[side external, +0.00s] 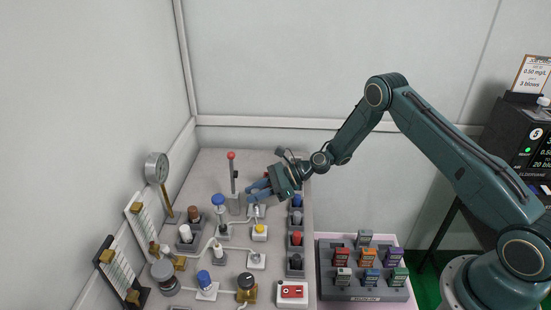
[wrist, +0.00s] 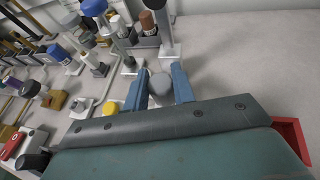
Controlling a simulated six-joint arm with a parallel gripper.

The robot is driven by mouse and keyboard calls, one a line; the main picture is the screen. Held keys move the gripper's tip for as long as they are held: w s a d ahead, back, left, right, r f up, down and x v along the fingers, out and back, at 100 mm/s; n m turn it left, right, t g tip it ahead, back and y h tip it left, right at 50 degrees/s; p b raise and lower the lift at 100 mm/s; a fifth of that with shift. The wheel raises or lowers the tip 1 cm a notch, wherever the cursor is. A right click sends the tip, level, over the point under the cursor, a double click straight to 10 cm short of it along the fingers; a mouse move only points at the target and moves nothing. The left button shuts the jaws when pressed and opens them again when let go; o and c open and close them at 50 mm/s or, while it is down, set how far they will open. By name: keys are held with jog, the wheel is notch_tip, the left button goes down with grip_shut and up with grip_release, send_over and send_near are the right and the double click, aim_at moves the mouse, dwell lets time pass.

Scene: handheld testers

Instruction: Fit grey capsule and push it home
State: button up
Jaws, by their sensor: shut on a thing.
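My gripper (side external: 258,188) is over the far part of the grey bench, pointing left and down. In the wrist view its two blue fingers (wrist: 161,80) are closed on a grey rounded piece, which looks like the grey capsule (wrist: 160,84). The capsule's lower end is hidden by the gripper body, so I cannot tell whether it is seated in anything. A white fitting (side external: 256,211) stands just below the fingers in the side view. The capsule itself is not clear in the side view.
A red-knobbed lever (side external: 232,170) stands close left of my gripper. A yellow-capped fitting (side external: 259,230) is nearer the camera. Dark holders with coloured caps (side external: 296,239) line the bench's right edge. A tray of coloured blocks (side external: 345,292) sits further right. A gauge (side external: 157,168) stands left.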

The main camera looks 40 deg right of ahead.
jog(key=shift+f, duration=1)
dwell(0.3)
jog(key=o, duration=1)
jog(key=shift+o, duration=0.2)
jog(key=v, duration=1.4)
jog(key=shift+r, duration=0.1)
